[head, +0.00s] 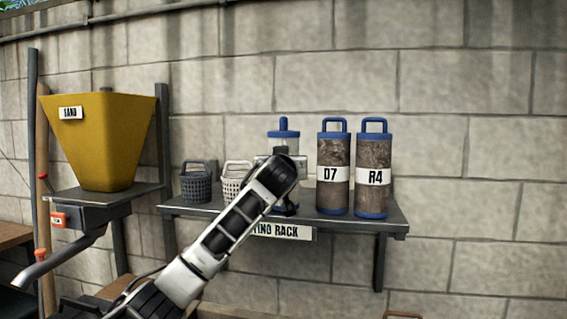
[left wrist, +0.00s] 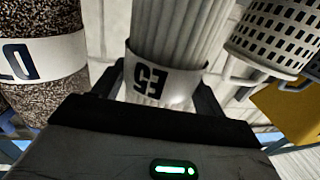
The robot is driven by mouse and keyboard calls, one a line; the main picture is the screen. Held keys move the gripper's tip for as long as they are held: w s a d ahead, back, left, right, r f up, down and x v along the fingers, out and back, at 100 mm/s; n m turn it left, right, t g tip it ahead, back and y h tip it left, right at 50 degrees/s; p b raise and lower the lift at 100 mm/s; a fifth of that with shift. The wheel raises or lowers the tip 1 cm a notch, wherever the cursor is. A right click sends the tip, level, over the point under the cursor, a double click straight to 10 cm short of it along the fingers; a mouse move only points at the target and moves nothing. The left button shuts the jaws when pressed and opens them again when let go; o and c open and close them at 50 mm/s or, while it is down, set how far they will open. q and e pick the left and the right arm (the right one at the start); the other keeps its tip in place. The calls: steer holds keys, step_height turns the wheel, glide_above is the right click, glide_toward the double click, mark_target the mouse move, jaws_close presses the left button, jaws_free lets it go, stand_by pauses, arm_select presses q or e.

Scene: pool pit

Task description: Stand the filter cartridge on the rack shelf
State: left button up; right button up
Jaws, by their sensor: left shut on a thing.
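The filter cartridge is white and pleated, with a label reading E5, in the left wrist view (left wrist: 180,30). In the head view its blue cap and handle (head: 283,133) show above my left gripper (head: 284,160), at the rack shelf (head: 400,222). The gripper is shut around the cartridge at its label, one finger on each side. The cartridge looks upright, between the white basket and the D7 cartridge. My arm hides most of its body and base, so I cannot tell whether it touches the shelf. My right gripper is not in view.
Brown cartridges D7 (head: 333,150) and R4 (head: 373,150) stand on the shelf to the right. A grey basket (head: 195,184) and a white basket (head: 234,180) stand on the left. A yellow hopper (head: 105,140) is farther left. A block wall is behind.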

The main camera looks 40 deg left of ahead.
arm_select(q)
steer(key=shift+r, duration=0.1)
steer(key=o, duration=0.9)
steer(key=shift+f, duration=0.3)
steer(key=o, duration=0.4)
steer(key=shift+r, duration=0.1)
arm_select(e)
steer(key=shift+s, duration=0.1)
arm_select(q)
steer(key=b+v, duration=0.3)
steer(key=v, duration=0.9)
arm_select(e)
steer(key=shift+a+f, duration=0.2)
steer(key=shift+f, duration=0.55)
